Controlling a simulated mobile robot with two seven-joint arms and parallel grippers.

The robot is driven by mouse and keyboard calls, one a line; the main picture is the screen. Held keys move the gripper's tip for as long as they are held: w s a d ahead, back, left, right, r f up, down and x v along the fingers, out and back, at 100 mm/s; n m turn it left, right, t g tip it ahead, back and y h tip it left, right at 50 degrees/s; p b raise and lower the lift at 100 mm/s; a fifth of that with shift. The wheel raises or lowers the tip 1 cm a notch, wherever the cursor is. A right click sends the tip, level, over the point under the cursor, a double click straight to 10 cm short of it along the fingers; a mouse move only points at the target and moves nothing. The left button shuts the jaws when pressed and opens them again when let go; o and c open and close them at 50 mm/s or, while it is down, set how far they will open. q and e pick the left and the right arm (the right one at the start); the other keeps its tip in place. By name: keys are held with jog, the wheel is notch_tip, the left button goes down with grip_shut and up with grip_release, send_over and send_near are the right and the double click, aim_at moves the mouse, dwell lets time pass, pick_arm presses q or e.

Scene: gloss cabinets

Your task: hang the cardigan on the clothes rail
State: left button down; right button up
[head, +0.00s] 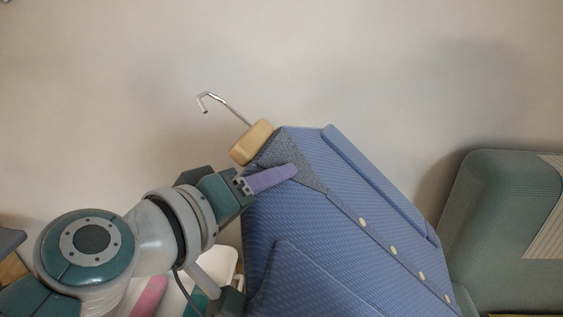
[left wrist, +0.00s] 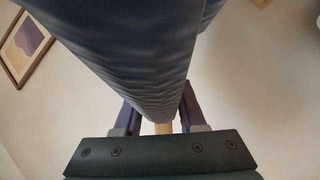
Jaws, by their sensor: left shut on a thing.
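The blue cardigan (head: 345,230) is on a wooden hanger (head: 252,142) with a thin metal hook (head: 215,100). It hangs tilted in the head view, with its buttoned front running down to the right. The hook points up and left and touches nothing I can see. My left gripper (head: 272,178) is shut at the collar, one purple finger across the front. In the left wrist view the cardigan (left wrist: 140,55) fills the middle, with a bit of pale wood (left wrist: 163,128) between the fingers. The clothes rail and my right gripper are not in view.
A grey-green upholstered seat (head: 490,215) with a striped cloth (head: 547,215) stands at the right. A white container (head: 228,262) is partly hidden behind my left arm. A framed picture (left wrist: 24,42) hangs on the wall. The wall above the cardigan is bare.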

pick_arm(q)
jog(key=w+a+r+m+y+p, duration=0.2)
jog(key=w+a+r+p, duration=0.15)
jog(key=a+r, duration=0.5)
jog(key=w+a+r+m+y+p, duration=0.1)
jog(key=w+a+r+y+p, duration=0.3)
jog(key=a, duration=0.7)
jog(key=w+a+r+m+y+p, duration=0.1)
jog(key=w+a+r+m+p, duration=0.15)
jog(key=a+r, duration=0.6)
jog(key=s+a+f+p, duration=0.2)
jog(key=s+f+p, duration=0.2)
jog(key=s, duration=0.5)
jog(key=shift+f+n+t+p, duration=0.35)
jog(key=shift+t+p, duration=0.05)
jog(key=shift+p, duration=0.05)
jog(key=shift+a, duration=0.1)
